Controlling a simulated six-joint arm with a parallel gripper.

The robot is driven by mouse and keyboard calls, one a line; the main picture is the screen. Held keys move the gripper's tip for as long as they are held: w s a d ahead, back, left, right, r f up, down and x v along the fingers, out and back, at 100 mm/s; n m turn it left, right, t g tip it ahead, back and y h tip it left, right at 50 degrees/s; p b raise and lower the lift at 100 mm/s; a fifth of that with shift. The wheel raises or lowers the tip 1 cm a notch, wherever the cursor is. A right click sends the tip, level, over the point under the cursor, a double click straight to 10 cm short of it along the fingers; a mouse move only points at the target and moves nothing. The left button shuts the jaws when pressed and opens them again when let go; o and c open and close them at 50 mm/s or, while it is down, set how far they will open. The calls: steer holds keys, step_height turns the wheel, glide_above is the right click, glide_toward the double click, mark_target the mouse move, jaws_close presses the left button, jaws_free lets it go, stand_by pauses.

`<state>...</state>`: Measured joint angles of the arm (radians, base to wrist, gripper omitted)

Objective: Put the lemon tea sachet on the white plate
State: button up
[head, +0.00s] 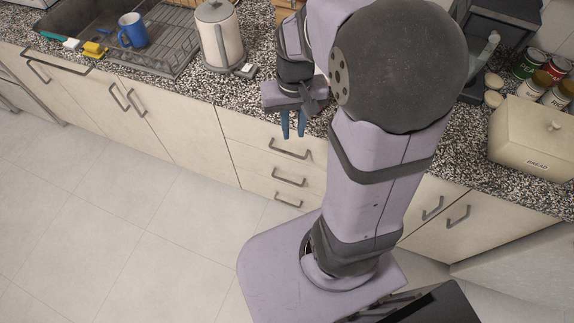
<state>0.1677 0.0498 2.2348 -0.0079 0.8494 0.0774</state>
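No lemon tea sachet and no white plate can be made out in the head view. My arm covers the middle of the counter and may hide things behind it. My gripper (293,126) has two blue fingers that point down, with a narrow gap between them and nothing seen in it. It hangs at the counter's front edge, above the drawers in the picture.
A cream kettle (219,38) stands on the speckled counter (258,45), left of my gripper. A blue mug (132,31) stands on the drying rack (165,45). A bread box (530,140) and several cans (541,83) stand at right. The floor at left is clear.

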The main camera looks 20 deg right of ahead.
steer(key=shift+o, duration=0.5)
steer(key=s+a+f+n, duration=0.2)
steer(key=s+a, duration=0.3)
steer(key=s, duration=0.3)
steer(key=shift+f+n, duration=0.4)
steer(key=shift+f, duration=0.05)
steer(key=shift+a, duration=0.1)
